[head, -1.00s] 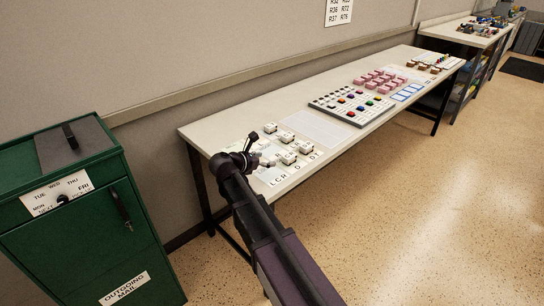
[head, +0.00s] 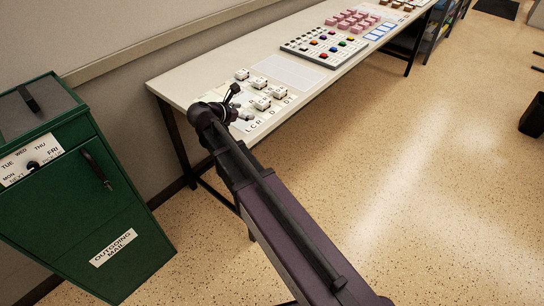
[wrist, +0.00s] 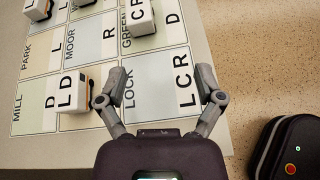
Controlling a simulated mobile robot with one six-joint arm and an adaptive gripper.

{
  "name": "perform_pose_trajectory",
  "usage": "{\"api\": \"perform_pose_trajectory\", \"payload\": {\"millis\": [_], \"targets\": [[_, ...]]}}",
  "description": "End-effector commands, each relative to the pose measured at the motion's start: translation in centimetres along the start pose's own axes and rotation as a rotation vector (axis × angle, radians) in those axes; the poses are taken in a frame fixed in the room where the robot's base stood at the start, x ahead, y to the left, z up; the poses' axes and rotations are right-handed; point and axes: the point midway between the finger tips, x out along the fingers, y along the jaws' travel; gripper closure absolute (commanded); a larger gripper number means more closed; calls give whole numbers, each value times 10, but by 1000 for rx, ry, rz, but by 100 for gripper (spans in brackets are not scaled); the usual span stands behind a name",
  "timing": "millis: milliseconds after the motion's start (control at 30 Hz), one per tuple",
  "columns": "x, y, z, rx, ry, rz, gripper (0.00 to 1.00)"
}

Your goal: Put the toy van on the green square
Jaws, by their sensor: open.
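I cannot make out a toy van or a plain green square in either view. My gripper (wrist: 162,80) is open and empty, above a printed card at the near end of the long table; it also shows in the head view (head: 236,106). In the wrist view its fingers straddle a cell marked LOCK (wrist: 150,98). A cell marked GREEN (wrist: 124,42) lies above it, partly under a white block (wrist: 140,18). Another white block (wrist: 72,95) lies beside the left finger, apart or touching, I cannot tell.
A button panel (head: 325,46) and pink blocks (head: 352,18) sit further along the table (head: 190,80). A green mail cabinet (head: 85,200) stands at left. A dark bin (head: 532,115) stands at right. The speckled floor (head: 440,180) between is open.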

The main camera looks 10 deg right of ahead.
Motion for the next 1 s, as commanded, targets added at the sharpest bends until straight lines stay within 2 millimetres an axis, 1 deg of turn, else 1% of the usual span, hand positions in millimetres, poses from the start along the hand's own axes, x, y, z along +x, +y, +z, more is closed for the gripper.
{"api": "perform_pose_trajectory", "payload": {"millis": [33, 167, 300, 500, 633, 800, 900, 1000], "targets": [[4, -12, -2, 56, 28, -19, 14], [17, -44, -11, 257, 126, -86, 14], [28, -81, -24, 511, 235, -192, 14], [33, -128, -42, 864, 364, -377, 14], [31, -157, -54, 1093, 431, -524, 14], [21, -193, -69, 1392, 495, -758, 14], [13, -210, -76, 1544, 516, -898, 14], [5, -221, -81, 1659, 526, -1021, 14]]}}
